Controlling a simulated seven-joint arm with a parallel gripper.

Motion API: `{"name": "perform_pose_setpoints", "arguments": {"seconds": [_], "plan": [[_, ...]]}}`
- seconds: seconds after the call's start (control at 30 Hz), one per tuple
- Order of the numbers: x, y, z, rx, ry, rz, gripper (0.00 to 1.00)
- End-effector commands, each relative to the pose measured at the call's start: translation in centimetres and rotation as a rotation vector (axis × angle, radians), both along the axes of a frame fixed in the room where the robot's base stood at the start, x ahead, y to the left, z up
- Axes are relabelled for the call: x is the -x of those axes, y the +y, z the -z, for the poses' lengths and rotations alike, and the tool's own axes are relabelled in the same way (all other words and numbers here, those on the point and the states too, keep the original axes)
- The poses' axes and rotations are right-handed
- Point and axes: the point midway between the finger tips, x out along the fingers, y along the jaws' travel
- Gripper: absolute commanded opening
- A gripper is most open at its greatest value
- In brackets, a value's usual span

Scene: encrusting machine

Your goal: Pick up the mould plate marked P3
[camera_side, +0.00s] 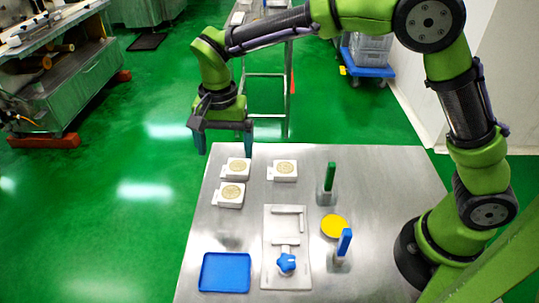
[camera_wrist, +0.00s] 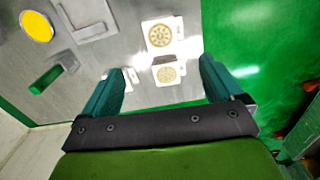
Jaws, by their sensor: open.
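Three white mould plates with round beige patterned faces lie on the steel table: one at back left (camera_side: 237,168), one at back right (camera_side: 283,170), one in front (camera_side: 230,194). I cannot read any P3 mark. My gripper (camera_side: 225,148) is open and empty, raised near the table's back left edge, close to the back left plate. In the wrist view, my gripper (camera_wrist: 162,68) has its fingers spread wide. Two plates show between and ahead of them, the nearer (camera_wrist: 167,72) and the farther (camera_wrist: 163,36). A white piece by the left finger is partly hidden.
On the table (camera_side: 385,190) are a blue tray (camera_side: 225,272), a white fixture with a blue knob (camera_side: 287,262), a yellow disc (camera_side: 334,226), an upright green-handled tool (camera_side: 330,177) and an upright blue-handled tool (camera_side: 344,242). Green floor lies left of the table.

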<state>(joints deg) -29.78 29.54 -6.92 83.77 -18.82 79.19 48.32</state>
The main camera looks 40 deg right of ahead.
Motion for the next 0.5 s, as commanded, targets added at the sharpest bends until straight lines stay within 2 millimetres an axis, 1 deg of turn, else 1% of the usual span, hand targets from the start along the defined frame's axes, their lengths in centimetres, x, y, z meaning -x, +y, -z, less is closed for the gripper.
{"name": "perform_pose_setpoints", "arguments": {"seconds": [0.03, 0.1, 0.2, 0.3, 0.4, 0.5], "plan": [[0.1, -0.1, 1.3, 0.002, 0.006, 0.0, 0.94], [0.1, -0.1, 2.9, 0.002, 0.005, -0.001, 0.94], [0.1, -0.1, 5.0, 0.002, 0.005, -0.001, 0.94], [0.1, 0.0, 6.8, 0.001, 0.003, -0.002, 0.94], [0.0, 0.0, 7.9, -0.001, 0.002, -0.001, 0.94], [0.0, 0.0, 8.5, -0.001, 0.001, -0.002, 0.94]]}}
